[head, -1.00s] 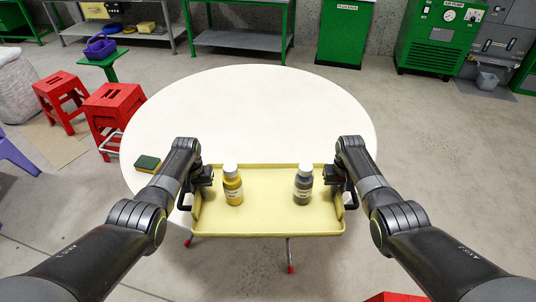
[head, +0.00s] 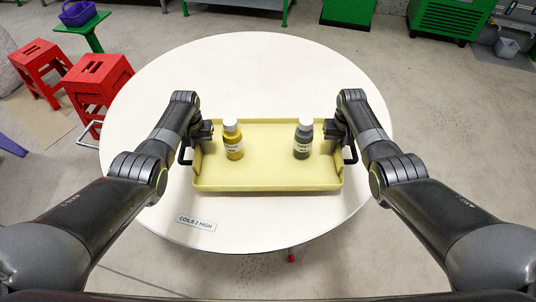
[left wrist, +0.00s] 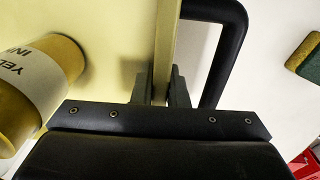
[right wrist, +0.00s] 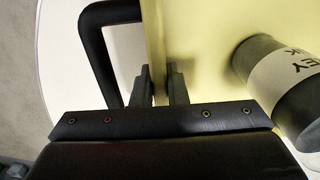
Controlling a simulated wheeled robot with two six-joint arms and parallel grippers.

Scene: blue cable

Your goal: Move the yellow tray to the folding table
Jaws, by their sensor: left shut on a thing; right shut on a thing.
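The yellow tray (head: 267,165) is over the round white table (head: 265,80), level, near its front half. I cannot tell whether its underside touches the top. My left gripper (head: 206,136) is shut on the tray's left end wall, and in the left wrist view (left wrist: 164,88) the fingers straddle that wall beside the black handle. My right gripper (head: 334,134) is shut on the right end wall, also shown in the right wrist view (right wrist: 160,85).
A label reading "COILS 2 HIGH" (head: 196,223) lies on the table's front left. A green and yellow sponge (left wrist: 306,60) is on the table left of the tray. Red stools (head: 98,85) stand beyond the left edge. The table's far half is clear.

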